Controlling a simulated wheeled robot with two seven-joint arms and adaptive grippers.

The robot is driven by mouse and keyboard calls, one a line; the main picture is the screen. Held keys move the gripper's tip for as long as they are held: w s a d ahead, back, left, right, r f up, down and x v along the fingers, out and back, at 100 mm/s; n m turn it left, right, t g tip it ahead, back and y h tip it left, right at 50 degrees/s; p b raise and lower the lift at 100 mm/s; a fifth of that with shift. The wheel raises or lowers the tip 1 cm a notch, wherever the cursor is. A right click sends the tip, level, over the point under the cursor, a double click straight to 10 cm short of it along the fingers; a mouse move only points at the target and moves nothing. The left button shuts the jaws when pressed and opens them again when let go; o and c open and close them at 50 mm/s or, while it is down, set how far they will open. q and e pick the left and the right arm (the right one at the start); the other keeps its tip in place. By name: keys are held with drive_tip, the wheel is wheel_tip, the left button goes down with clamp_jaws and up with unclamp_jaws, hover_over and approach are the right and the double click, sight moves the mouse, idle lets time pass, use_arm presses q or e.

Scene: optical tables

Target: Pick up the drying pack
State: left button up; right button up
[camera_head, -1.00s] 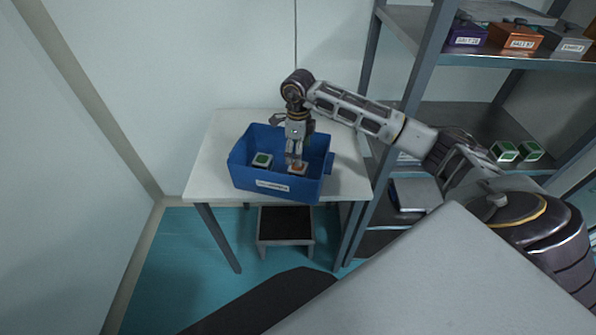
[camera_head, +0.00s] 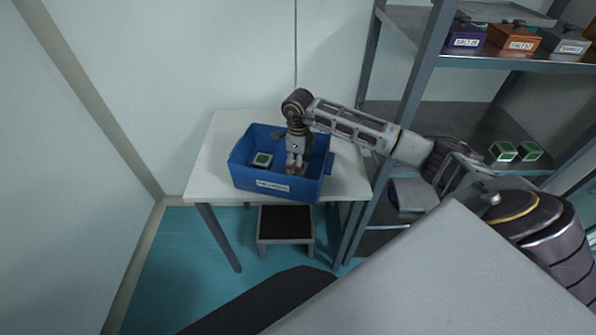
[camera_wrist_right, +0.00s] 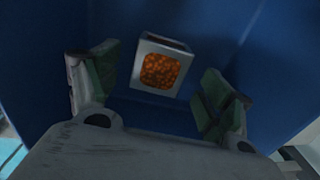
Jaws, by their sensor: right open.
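A white-framed cube with orange beads in its face (camera_wrist_right: 160,70) lies in the blue bin (camera_head: 257,183). In the head view my right gripper mostly hides it. A similar white cube with a green top (camera_head: 262,160) sits in the bin to the left of my gripper. My right gripper (camera_head: 296,168) is down inside the bin, pointing downward. In the wrist view its two fingers stand open on either side of the orange-bead cube, with a gap on each side. The label on the bin is too small to read. My left gripper is not in view.
The bin stands on a small white table (camera_head: 209,165) against the wall. A step stool (camera_head: 285,226) stands under the table.

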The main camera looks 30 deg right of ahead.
wheel_tip(320, 180, down, 3)
drive_tip(key=shift+r+p, duration=0.1)
drive_tip(key=shift+p, duration=0.25)
drive_tip(key=shift+f, duration=0.5)
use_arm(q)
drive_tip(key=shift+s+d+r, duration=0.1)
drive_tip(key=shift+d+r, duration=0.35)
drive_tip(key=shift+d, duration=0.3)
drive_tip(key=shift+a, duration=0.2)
use_arm(e)
drive_tip(key=shift+c, duration=0.6)
drive_tip(key=c, duration=1.1)
drive_tip(key=shift+o, duration=0.2)
drive_tip(key=shift+r, duration=0.1)
